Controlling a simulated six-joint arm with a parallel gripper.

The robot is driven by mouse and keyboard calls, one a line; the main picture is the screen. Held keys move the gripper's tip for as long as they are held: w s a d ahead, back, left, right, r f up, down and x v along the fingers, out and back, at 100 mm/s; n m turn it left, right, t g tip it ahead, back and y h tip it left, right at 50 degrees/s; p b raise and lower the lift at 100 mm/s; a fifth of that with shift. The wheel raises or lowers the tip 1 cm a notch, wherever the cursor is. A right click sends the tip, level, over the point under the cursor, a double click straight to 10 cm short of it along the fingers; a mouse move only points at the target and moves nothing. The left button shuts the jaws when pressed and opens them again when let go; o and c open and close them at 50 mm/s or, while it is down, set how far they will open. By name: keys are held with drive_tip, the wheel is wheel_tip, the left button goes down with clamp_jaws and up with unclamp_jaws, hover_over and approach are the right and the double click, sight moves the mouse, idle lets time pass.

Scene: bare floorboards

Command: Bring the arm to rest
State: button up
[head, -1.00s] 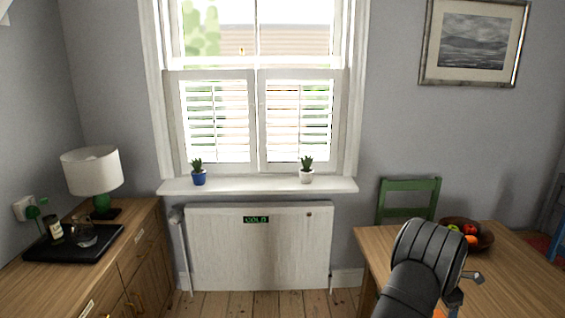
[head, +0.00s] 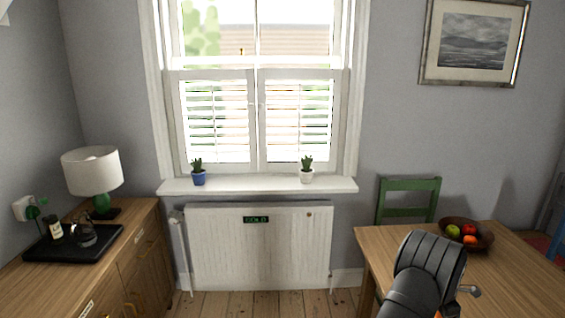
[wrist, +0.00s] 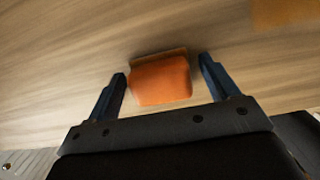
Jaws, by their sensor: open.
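My arm shows at the lower right of the head view, in front of the wooden table (head: 520,295). My gripper (wrist: 162,68) shows in the wrist view with its two dark fingers spread wide apart. In the head view only a small part of it (head: 468,291) shows past the wrist; the rest is hidden behind my arm. An orange block-like thing (wrist: 160,84) appears between the fingers in the wrist view, with a gap on each side. A blurred wood-grain surface lies behind it.
A bowl (head: 486,240) with several fruits stands on the table beyond my arm. A green chair (head: 408,186) is behind the table. A sideboard (head: 140,262) with a lamp (head: 92,170) and black tray (head: 40,256) stands at left. Open floor (head: 255,303) lies between.

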wheel_tip(320, 180, up, 5)
drive_tip(key=shift+f, duration=0.2)
drive_tip(key=s+d+r, duration=0.3)
drive_tip(key=s+r, duration=0.4)
drive_tip(key=s, duration=0.4)
drive_tip(key=w+a+f+m, duration=0.2)
drive_tip(key=w+a+m, duration=0.2)
drive_tip(key=a, duration=1)
drive_tip(key=w+a+f+m+g, duration=0.1)
drive_tip(key=w+a+f+m, duration=0.2)
drive_tip(key=a, duration=1.1)
drive_tip(key=w+a+f+m, duration=0.3)
drive_tip(key=w+a+m, duration=0.3)
drive_tip(key=a, duration=0.8)
drive_tip(key=shift+w+a+f+g+y, duration=0.3)
drive_tip(key=shift+w+a+y, duration=0.1)
drive_tip(key=shift+w, duration=0.2)
drive_tip(key=shift+d+r, duration=0.1)
drive_tip(key=shift+d, duration=0.05)
drive_tip(key=s+d+r+n, duration=0.1)
drive_tip(key=d+n, duration=0.2)
drive_tip(key=d, duration=0.7)
drive_tip(key=s+d+r+n, duration=0.1)
drive_tip(key=d+r+n, duration=0.1)
drive_tip(key=d, duration=0.8)
drive_tip(key=shift+d+r+n+h, duration=0.15)
drive_tip(key=shift+r+n+h, duration=0.15)
drive_tip(key=shift+n, duration=0.2)
